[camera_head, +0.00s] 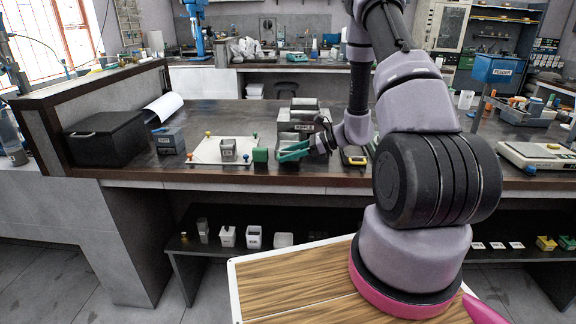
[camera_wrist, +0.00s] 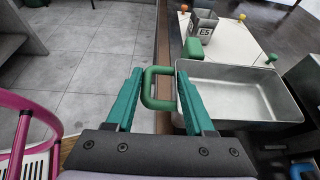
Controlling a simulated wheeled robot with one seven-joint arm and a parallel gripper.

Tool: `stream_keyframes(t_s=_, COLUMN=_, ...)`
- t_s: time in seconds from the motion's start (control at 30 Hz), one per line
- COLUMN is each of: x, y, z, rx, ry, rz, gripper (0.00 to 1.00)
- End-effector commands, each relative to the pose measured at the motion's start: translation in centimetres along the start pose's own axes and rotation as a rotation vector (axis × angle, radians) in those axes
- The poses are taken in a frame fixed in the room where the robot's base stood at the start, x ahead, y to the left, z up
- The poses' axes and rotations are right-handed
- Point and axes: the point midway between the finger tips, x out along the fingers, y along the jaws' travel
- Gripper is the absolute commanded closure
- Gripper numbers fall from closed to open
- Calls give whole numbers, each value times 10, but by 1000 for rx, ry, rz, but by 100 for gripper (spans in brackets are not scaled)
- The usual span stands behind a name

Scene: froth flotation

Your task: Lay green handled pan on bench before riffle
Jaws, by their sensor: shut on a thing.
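The pan (camera_wrist: 235,92) is a shallow grey metal tray with a green loop handle (camera_wrist: 158,88). My gripper (camera_wrist: 160,78) has teal fingers, one on each side of the handle, and is shut on it. The pan reaches from the handle over the bench; whether its base touches the bench I cannot tell. In the head view my gripper (camera_head: 293,152) is at the bench's front part, with the pan (camera_head: 288,138) just behind it, partly hidden. The riffle appears to be the grey metal unit (camera_head: 303,106) behind the pan.
A green block (camera_head: 260,156) stands close left of the pan. Left of it is a white board (camera_head: 205,151) with coloured corner knobs and a grey E5 box (camera_head: 229,150). A yellow-and-black device (camera_head: 354,156) lies to the right. The bench's front edge (camera_head: 230,181) runs below my gripper.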

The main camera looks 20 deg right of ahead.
Motion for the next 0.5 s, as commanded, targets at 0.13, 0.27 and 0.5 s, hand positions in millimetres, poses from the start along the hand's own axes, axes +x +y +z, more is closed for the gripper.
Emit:
stream_keyframes(t_s=0.13, x=5, y=0, z=-11, rx=1, ry=-1, rz=-1, gripper=100)
stream_keyframes(t_s=0.27, x=12, y=1, z=-30, rx=3, ry=0, rz=0, gripper=100)
stream_keyframes(t_s=0.5, x=17, y=1, z=-40, rx=-1, ry=-1, rz=-2, gripper=100)
